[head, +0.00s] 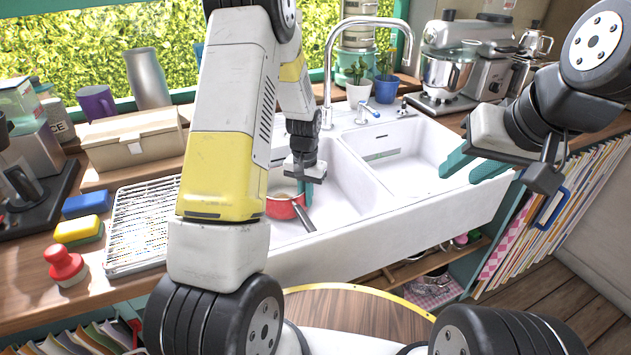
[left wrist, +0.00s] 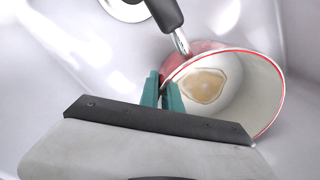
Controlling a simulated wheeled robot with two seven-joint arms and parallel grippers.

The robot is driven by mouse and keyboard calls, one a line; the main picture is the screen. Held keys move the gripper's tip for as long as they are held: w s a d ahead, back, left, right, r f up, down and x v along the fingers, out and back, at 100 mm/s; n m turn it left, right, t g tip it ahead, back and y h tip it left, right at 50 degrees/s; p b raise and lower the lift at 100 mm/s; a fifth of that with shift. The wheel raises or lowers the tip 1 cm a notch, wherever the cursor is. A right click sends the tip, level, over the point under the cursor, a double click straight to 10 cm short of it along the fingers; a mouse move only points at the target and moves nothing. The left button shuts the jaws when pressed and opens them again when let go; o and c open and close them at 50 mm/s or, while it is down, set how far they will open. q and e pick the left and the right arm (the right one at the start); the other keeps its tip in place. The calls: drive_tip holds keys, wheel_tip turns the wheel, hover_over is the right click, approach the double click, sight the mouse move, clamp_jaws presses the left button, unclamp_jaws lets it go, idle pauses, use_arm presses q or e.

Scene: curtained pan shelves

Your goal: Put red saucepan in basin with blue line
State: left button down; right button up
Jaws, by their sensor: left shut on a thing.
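The red saucepan (head: 281,208) is in the left basin (head: 338,215) of the white double sink, with its dark handle towards the front. My left gripper (head: 304,196) reaches down into this basin, its teal fingers shut on the saucepan's wall. In the left wrist view the fingers (left wrist: 164,92) pinch the rim of the saucepan (left wrist: 250,88), which has a pale inside with a brownish patch. Whether it touches the basin floor is unclear. The right basin (head: 415,165) is empty, with a slot and thin greenish-blue strip on its back wall. My right gripper (head: 474,167) is open and empty over its right side.
A tall faucet (head: 328,60) stands behind the divider between the basins. A white drying rack (head: 142,225), sponges (head: 78,230) and a red-knobbed object (head: 65,265) lie on the left counter. Potted plants (head: 387,88) and a mixer (head: 450,70) stand behind the sink.

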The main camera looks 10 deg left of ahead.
use_arm(q)
drive_tip(key=shift+f, duration=0.45)
drive_tip(key=shift+f, duration=0.2)
drive_tip(key=c, duration=1.5)
unclamp_jaws()
drive_tip(key=c, duration=0.4)
drive_tip(key=shift+r, duration=2.65)
